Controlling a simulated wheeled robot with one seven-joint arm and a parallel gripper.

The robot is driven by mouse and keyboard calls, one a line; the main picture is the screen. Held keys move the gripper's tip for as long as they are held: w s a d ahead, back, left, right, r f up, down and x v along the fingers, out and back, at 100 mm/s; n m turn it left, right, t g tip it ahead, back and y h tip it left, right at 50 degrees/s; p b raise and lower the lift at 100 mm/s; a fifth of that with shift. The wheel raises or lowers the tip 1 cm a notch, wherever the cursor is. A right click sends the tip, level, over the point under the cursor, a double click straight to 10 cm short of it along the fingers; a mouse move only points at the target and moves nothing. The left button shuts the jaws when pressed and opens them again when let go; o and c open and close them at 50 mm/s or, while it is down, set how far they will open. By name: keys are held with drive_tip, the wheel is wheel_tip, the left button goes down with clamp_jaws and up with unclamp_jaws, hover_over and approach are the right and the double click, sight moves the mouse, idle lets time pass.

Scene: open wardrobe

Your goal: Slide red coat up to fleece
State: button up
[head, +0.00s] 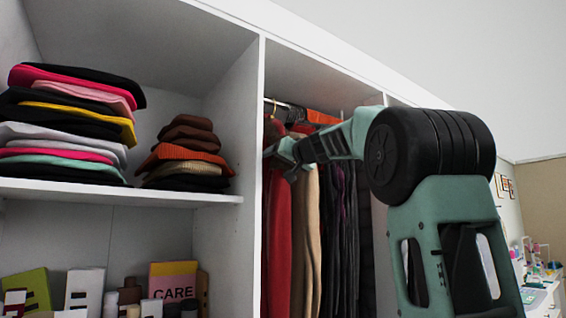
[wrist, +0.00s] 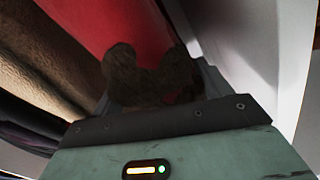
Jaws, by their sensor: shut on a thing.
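The red coat (head: 277,225) hangs at the left end of the wardrobe's hanging section, close to the white divider. It also shows in the wrist view (wrist: 105,25). A tan garment (head: 305,230), which looks like the fleece, hangs just to its right in the head view and at the left of the wrist view (wrist: 40,55). My gripper (head: 281,155) is at the upper part of the red coat, shut on it. In the wrist view, dark shapes at the fingertips (wrist: 150,75) lie against the red cloth. The exact grip point is hard to make out.
The white divider (head: 250,150) stands close to the left of my gripper. Several dark garments (head: 345,235) hang to the right of the tan one. Folded clothes (head: 70,115) fill the left shelf. My arm covers the section's right side.

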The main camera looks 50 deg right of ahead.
drive_tip(key=shift+w+a, duration=0.15)
drive_tip(key=shift+a, duration=0.25)
drive_tip(key=o, duration=1.7)
drive_tip(key=shift+o, duration=0.2)
drive_tip(key=b+v, duration=0.7)
drive_tip(key=v, duration=1)
drive_tip(key=shift+a, duration=0.15)
